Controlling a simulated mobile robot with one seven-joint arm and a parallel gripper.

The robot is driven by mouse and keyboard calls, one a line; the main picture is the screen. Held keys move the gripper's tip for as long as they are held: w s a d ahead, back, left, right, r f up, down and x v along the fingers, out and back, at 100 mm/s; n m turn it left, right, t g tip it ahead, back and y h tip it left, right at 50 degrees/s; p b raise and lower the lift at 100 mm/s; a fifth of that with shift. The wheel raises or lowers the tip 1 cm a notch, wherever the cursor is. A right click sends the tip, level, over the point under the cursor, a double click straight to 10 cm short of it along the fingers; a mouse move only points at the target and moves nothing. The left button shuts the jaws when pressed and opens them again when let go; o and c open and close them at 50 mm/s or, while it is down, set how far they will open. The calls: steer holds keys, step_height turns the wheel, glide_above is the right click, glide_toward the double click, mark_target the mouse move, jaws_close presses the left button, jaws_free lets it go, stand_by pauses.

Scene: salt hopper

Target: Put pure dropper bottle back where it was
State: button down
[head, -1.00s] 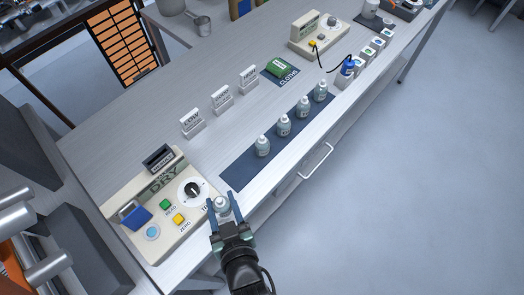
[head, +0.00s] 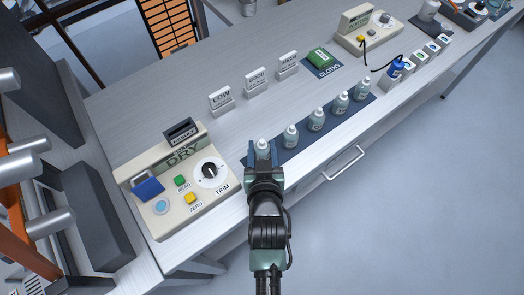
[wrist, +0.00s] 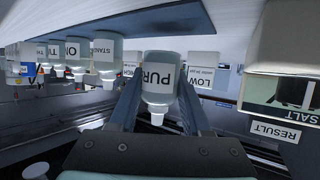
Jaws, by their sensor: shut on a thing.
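The pure dropper bottle (head: 262,146) is a small pale bottle with a white cap. In the wrist view it shows upside down, label "PUR" legible (wrist: 159,78). My gripper (head: 262,157) is shut on it, one finger on each side; the fingers also show in the wrist view (wrist: 160,105). The bottle is upright at the left end of the dark blue mat (head: 304,141). I cannot tell whether its base touches the mat. Several similar bottles stand in a row on the mat to its right, the nearest (head: 290,136) a short gap away.
The beige DRY meter (head: 150,200) with a trim knob stands left of my gripper. White LOW (head: 221,101), GOOD and HIGH cards stand behind the mat. A green cloth pack (head: 320,58) and a second meter (head: 365,38) are farther back. The bench's front edge is close.

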steer(key=shift+f, duration=1.2)
steer(key=shift+f, duration=0.2)
steer(key=shift+c, duration=1.8)
jaws_free()
steer(key=shift+r, duration=0.2)
steer(key=shift+s+r, duration=0.1)
steer(key=v, duration=1.1)
steer(key=shift+s+d+r+b, duration=0.1)
steer(key=shift+s+b, duration=0.2)
steer(key=shift+s, duration=0.1)
